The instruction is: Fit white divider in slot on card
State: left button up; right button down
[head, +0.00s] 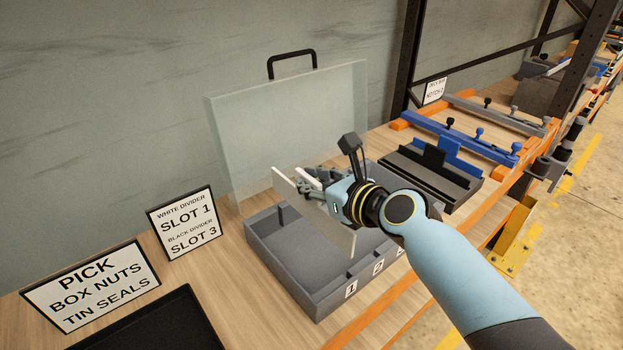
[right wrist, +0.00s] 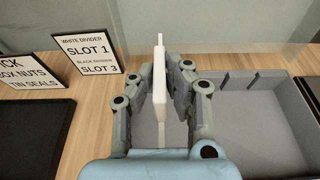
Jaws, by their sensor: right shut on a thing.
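My right gripper (head: 308,187) is shut on the white divider (head: 284,179), above the grey box (head: 330,297). In the right wrist view the white divider (right wrist: 160,85) stands edge-on between both fingers of the gripper (right wrist: 160,78). The card (head: 183,222) reads white divider slot 1, black divider slot 3. The box front carries labels 1 (head: 351,288) and 2 (head: 378,267); a further label is mostly hidden by my arm. The divider is over the left part of the box; I cannot tell whether its lower edge touches a slot. My left gripper is not in view.
A clear lid (head: 290,130) with a black handle stands upright behind the box. A black tray (head: 150,325) and a pick sign (head: 92,287) are at the front left. A black holder with blue fixtures (head: 460,135) stands to the right.

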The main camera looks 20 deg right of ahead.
aim_at(353, 253)
jog(key=shift+f+b, duration=1.5)
jog(key=shift+f, duration=0.75)
jog(key=shift+p, duration=0.65)
notch_tip(353, 253, down, 8)
jog(key=b, duration=0.6)
jog(key=shift+b, duration=0.35)
dwell(1.9)
jog(key=c, duration=1.3)
grip_release()
jog(key=shift+r, duration=0.15)
jog(key=shift+o, duration=0.2)
jog(key=v, duration=1.2)
jog(key=shift+r, duration=0.1)
